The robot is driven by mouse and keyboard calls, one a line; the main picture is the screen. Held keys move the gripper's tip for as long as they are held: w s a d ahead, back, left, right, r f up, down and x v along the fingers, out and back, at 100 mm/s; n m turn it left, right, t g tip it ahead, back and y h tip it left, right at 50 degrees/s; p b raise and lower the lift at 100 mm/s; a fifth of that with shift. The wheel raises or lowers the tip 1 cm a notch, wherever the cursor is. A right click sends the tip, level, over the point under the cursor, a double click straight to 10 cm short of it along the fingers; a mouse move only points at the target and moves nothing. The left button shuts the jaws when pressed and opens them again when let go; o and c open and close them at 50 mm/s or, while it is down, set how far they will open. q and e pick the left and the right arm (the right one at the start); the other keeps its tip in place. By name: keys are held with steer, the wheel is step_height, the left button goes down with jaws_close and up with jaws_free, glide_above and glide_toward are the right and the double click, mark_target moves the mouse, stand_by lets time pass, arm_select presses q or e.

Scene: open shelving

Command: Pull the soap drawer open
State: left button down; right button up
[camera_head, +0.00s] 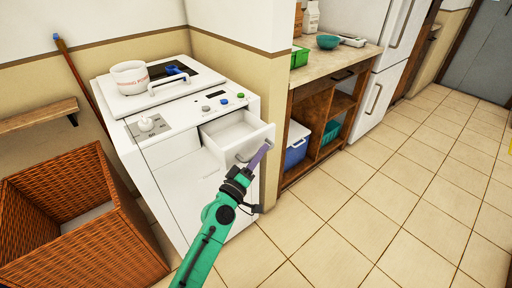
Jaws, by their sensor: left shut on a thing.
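The soap drawer (242,147) is a white, empty-looking drawer in the upper right front of the white washing machine (172,190). It stands pulled out, with its inside showing from above. A grey handle (242,158) is on its front. My left arm, green, reaches in from the bottom, and my left gripper (262,152) is at the drawer's front, shut on the handle. The fingertips partly hide the handle's right end. My right gripper is not in view.
A wicker basket (135,217) stands left of the machine. A white pot (130,78) sits on top of the machine. A wooden shelf unit (326,104) holding a blue-and-white box (296,150) stands to the right. The tiled floor (400,200) in front is clear.

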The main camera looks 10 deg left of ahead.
arm_select(q)
steer(key=c, duration=0.9)
jaws_free()
steer(key=shift+a, duration=0.1)
steer(key=b+v, duration=0.4)
steer(key=v, duration=1)
steer(key=shift+s+f, duration=0.1)
steer(key=shift+s, duration=0.1)
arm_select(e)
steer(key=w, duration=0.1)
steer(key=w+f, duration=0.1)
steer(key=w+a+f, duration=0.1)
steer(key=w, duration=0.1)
